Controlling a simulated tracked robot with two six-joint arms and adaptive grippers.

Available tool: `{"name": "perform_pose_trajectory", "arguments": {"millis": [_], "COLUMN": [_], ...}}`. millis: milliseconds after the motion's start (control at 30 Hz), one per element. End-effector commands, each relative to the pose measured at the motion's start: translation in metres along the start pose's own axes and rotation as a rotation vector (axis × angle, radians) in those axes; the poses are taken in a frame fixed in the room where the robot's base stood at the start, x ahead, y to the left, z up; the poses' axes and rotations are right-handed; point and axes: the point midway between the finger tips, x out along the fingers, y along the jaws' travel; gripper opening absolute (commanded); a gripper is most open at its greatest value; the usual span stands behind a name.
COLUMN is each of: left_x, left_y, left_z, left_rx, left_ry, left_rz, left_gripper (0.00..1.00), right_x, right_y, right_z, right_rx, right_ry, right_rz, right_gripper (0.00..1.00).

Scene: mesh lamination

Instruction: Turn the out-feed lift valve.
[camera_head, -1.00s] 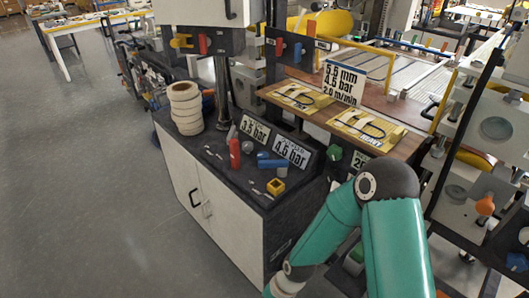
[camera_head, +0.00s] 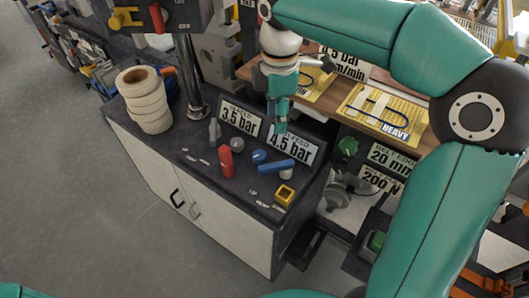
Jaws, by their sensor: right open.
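Two lever handles are on the dark cabinet top: an upright red one (camera_head: 226,161) and a blue one (camera_head: 276,166) lying level, pointing right. The blue lever is in front of the placard reading about 4.5 bar (camera_head: 291,150), whose small heading ends in "feed". The small labels are too small to read, so I cannot tell for sure which lever is the out-feed lift valve. My right gripper (camera_head: 280,128) points down, open and empty, above and behind the blue lever, apart from it. It covers part of the placard. My left gripper is out of view.
A blue knob (camera_head: 259,156), a grey knob (camera_head: 237,145) and a yellow square part (camera_head: 284,194) are near the levers. A stack of cream rolls (camera_head: 145,100) and a metal post (camera_head: 190,80) stand at left. A wooden shelf (camera_head: 330,107) with yellow boards is behind.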

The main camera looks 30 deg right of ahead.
Motion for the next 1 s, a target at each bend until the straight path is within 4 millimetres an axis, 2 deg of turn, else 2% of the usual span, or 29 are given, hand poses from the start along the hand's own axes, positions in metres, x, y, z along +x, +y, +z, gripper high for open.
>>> {"name": "perform_pose_trajectory", "arguments": {"millis": [267,700,800,1000], "left_x": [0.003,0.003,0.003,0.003], "left_y": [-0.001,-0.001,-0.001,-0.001], "left_z": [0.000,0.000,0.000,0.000], "left_rx": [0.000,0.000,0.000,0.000], "left_ry": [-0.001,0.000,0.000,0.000], "left_rz": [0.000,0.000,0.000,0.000], "left_gripper": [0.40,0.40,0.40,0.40], "right_x": [0.044,0.135,0.149,0.164], "right_y": [0.001,0.001,0.001,0.002], "right_z": [-0.004,-0.005,-0.006,-0.006], "right_rx": [-0.009,-0.012,-0.010,-0.012], "right_ry": [-0.003,-0.002,-0.001,-0.001], "right_rz": [-0.008,-0.008,-0.006,-0.004], "right_gripper": [0.44,0.44,0.44,0.44]}}
